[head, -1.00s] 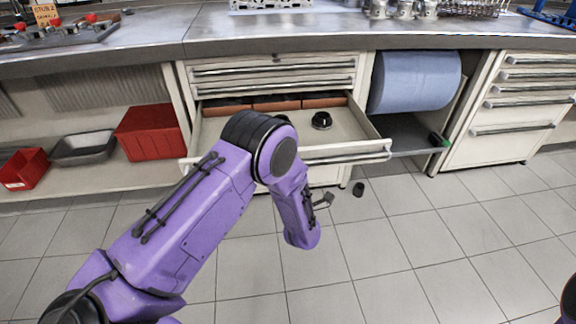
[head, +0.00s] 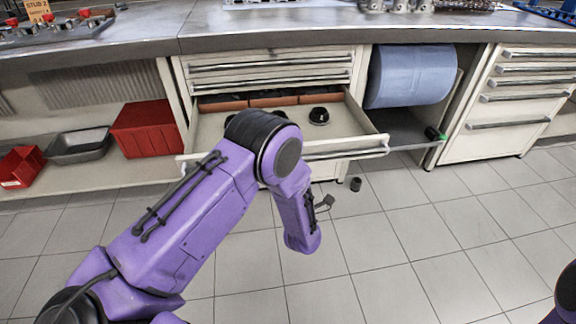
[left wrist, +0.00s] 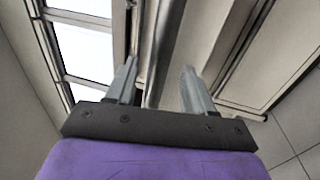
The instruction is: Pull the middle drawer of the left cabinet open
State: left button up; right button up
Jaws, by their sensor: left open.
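The left cabinet (head: 182,100) stands under the worktop, with its middle drawer (head: 352,118) extended well out. The drawer holds a round black part (head: 319,115) and reddish-brown bins (head: 273,99) at its back. Its handle bar (head: 345,154) runs along the front edge, partly hidden by my left arm. My left gripper (left wrist: 159,70) is open in the left wrist view; a long metal bar or edge shows between its fingers, and I cannot tell whether they touch it. That gripper's fingers are hidden in the head view. My right gripper is not in view.
A blue roll (head: 411,75) and an open bay lie right of the drawer. Another drawer cabinet (head: 500,140) stands further right. Red bins (head: 147,128) and a grey tray (head: 80,146) sit on the left shelf.

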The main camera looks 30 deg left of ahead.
pick_arm(q)
jog(key=v, duration=0.8)
jog(key=shift+s+d, duration=0.15)
